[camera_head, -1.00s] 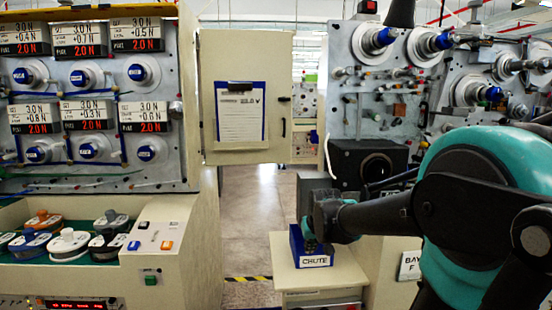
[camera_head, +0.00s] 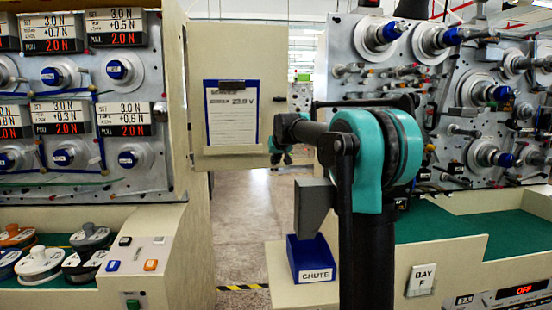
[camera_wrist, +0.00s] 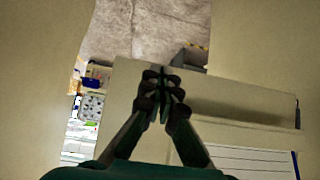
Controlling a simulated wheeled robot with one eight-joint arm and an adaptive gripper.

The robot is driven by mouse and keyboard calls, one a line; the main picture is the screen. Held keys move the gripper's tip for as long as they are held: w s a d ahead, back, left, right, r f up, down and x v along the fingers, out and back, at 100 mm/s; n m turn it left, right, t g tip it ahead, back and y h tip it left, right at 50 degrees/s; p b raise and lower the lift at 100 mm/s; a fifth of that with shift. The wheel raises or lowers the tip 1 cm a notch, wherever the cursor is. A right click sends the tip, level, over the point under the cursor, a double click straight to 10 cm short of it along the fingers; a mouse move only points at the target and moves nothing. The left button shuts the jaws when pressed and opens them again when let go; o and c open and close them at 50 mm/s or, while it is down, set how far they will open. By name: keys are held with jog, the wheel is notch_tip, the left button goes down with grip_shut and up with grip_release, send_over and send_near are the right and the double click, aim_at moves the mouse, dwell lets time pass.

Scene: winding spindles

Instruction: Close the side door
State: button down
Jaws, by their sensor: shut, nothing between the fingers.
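The side door (camera_head: 230,165) is a cream panel standing open at the right side of the left machine, with a clipboard (camera_head: 231,112) on its face. The clipboard's paper (camera_wrist: 245,160) shows at the lower right there.
The left machine (camera_head: 150,80) carries spindles and force displays. A blue chute box (camera_head: 309,258) stands on a low cream stand below my arm. Another spindle machine (camera_head: 450,90) stands at the right. Open floor (camera_head: 250,225) lies between the machines.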

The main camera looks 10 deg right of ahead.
aim_at(271, 167)
jog(key=shift+w+a+f, duration=0.1)
jog(key=shift+w+f, duration=0.4)
jog(key=shift+w, duration=0.7)
jog(key=shift+w+a+f, duration=0.1)
jog(key=shift+w+f, duration=0.35)
jog(key=shift+w, duration=0.7)
jog(key=shift+w+a+f, duration=0.1)
jog(key=shift+w+f, duration=0.4)
jog(key=shift+w, duration=0.7)
